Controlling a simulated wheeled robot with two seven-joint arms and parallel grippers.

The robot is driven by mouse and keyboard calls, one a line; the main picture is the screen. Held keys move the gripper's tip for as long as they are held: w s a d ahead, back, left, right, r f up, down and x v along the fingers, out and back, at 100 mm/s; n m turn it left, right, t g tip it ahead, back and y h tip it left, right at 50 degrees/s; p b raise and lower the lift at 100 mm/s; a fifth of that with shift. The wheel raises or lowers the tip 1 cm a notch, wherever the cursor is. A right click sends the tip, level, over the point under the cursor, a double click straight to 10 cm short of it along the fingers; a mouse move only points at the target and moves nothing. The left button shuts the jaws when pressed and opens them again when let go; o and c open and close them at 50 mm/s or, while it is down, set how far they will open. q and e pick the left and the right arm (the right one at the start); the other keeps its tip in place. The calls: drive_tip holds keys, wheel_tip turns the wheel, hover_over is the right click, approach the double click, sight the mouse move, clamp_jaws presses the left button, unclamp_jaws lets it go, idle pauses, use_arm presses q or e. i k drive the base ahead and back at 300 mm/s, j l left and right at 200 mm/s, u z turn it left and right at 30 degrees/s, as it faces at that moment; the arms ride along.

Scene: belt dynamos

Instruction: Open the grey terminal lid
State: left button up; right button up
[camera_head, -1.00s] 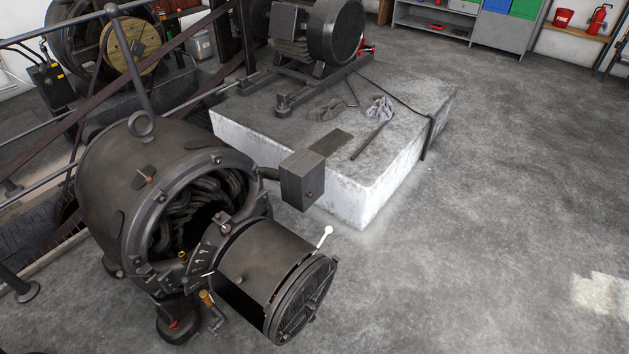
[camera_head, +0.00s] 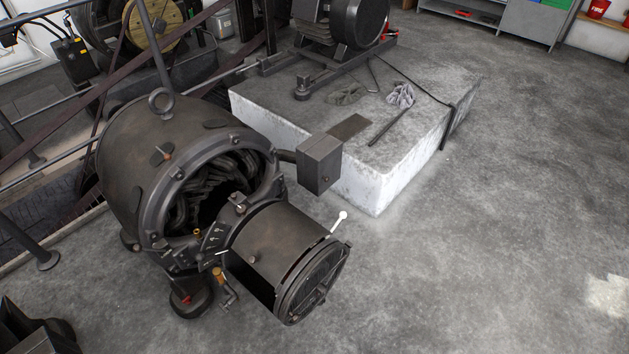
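The grey terminal box (camera_head: 321,166) sits on the right side of the large dark dynamo (camera_head: 158,160), joined to it by a short pipe. Its flat top, which looks like the lid, lies level on the box and appears shut. A small bright fastener shows low on its right-hand face. The dynamo's front is open, with dark windings inside and a cylindrical housing (camera_head: 280,262) with a round barred end standing out toward the lower right. Neither of my grippers is in view.
A whitewashed concrete block (camera_head: 395,185) with a motor (camera_head: 350,25), rags (camera_head: 400,95) and a bar lies behind the terminal box. A white-knobbed lever (camera_head: 339,220) sticks up from the housing. Railings and belts are at left. The floor at right is clear.

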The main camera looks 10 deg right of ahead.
sight(322, 160)
drive_tip(key=i+l+u, duration=0.25)
drive_tip(key=l+u, duration=0.2)
drive_tip(key=l, duration=0.25)
drive_tip(key=i+l+u, duration=0.25)
drive_tip(key=k+l, duration=0.1)
